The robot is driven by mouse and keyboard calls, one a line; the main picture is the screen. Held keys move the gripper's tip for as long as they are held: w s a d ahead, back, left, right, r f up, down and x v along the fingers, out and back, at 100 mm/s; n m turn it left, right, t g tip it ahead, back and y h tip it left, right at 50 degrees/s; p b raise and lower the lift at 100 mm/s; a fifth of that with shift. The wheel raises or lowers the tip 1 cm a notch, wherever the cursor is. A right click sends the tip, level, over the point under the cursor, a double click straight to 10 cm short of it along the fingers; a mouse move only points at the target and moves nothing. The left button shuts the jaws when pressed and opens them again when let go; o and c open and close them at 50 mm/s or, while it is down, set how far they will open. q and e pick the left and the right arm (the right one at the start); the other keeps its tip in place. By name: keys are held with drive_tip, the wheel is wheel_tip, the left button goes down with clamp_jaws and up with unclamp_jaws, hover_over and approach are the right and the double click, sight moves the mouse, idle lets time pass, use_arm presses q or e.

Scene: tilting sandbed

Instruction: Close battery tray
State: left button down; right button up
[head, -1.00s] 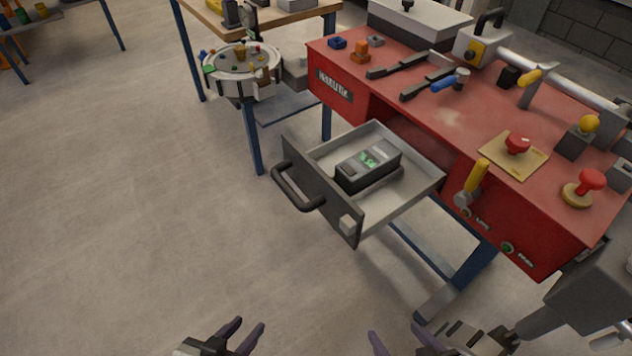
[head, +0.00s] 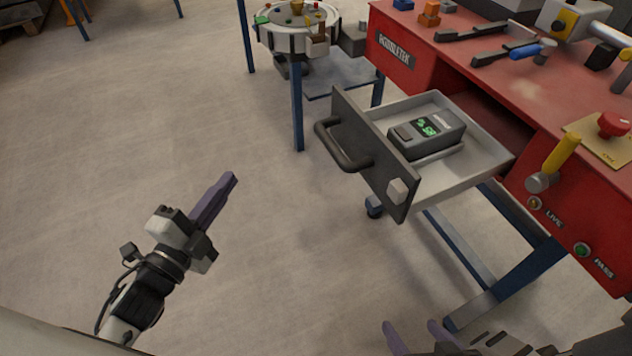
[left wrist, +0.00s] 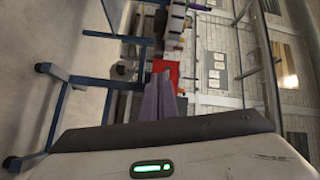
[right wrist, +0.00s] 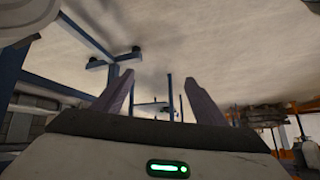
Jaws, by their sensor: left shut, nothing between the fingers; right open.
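The battery tray (head: 452,173) is a grey drawer pulled out from the front of the red bench (head: 480,95). It has a dark front panel (head: 372,150) with a black bar handle (head: 340,146) and a pale knob at its lower right corner. A grey battery unit (head: 428,133) with a green display lies in the tray. My left gripper (head: 222,196) is shut and empty, in the air to the left of the handle and apart from it. My right gripper (head: 413,338) is open and empty at the bottom edge, below the tray; its fingers also show in the right wrist view (right wrist: 155,95).
A yellow-handled lever (head: 561,155) sticks out of the bench front right of the tray. Blue bench legs (head: 470,255) stand below. A round table (head: 297,38) is behind. Open floor lies left of the tray.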

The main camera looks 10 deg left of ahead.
use_arm(q)
drive_tip(key=s+d+r+m+g+h+b, duration=0.1)
drive_tip(key=d+m+g+h+b, duration=0.3)
drive_tip(key=m, duration=1.1)
drive_tip(key=s+r+m+g+h+b, duration=0.15)
drive_tip(key=m+h+b, duration=0.55)
drive_tip(key=m, duration=0.7)
drive_tip(key=w+d+r+h+p, duration=0.1)
drive_tip(key=w+d+r+p, duration=0.1)
drive_tip(key=w+d, duration=0.6)
drive_tip(key=d, duration=0.3)
drive_tip(key=shift+w+r+p, duration=0.2)
drive_tip(key=shift+r+p, duration=0.1)
drive_tip(key=shift+r, duration=0.05)
use_arm(e)
wheel_tip(320, 180, down, 6)
drive_tip(key=a, duration=0.2)
drive_tip(key=shift+w+f+g+y, duration=0.2)
drive_tip(key=shift+w+g+y, duration=0.1)
drive_tip(key=shift+y, duration=0.1)
use_arm(q)
drive_tip(key=shift+d, duration=0.1)
use_arm(e)
drive_tip(key=shift+s+f, duration=0.1)
drive_tip(key=shift+s, duration=0.1)
